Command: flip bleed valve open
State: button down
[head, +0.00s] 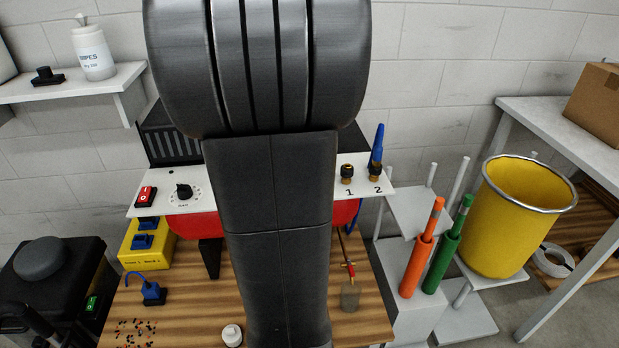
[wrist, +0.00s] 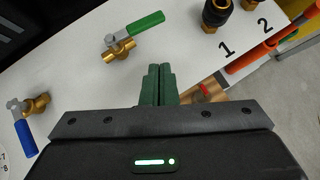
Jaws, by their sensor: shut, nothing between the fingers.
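In the wrist view, two brass valves sit on the white panel (wrist: 80,83). One has a green lever (wrist: 146,23) on a brass body (wrist: 120,50), ahead and left of my fingers. The other has a blue lever (wrist: 25,138) on a brass body (wrist: 37,104), at the far left. No label shows which one is the bleed valve. My gripper (wrist: 158,68) is shut and empty, its dark green fingertips together just below and right of the green-levered valve, with no visible contact. In the head view my arm hides the gripper and both valves.
Two brass couplings (head: 347,173) marked 1 and 2 stand on the panel's right part; a blue plug (head: 377,148) is on 2. A red switch (head: 146,196) and black dial (head: 184,190) are at left.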

jog(key=s+r+p, duration=0.5)
jog(key=s+r, duration=0.2)
jog(key=shift+a, duration=0.25)
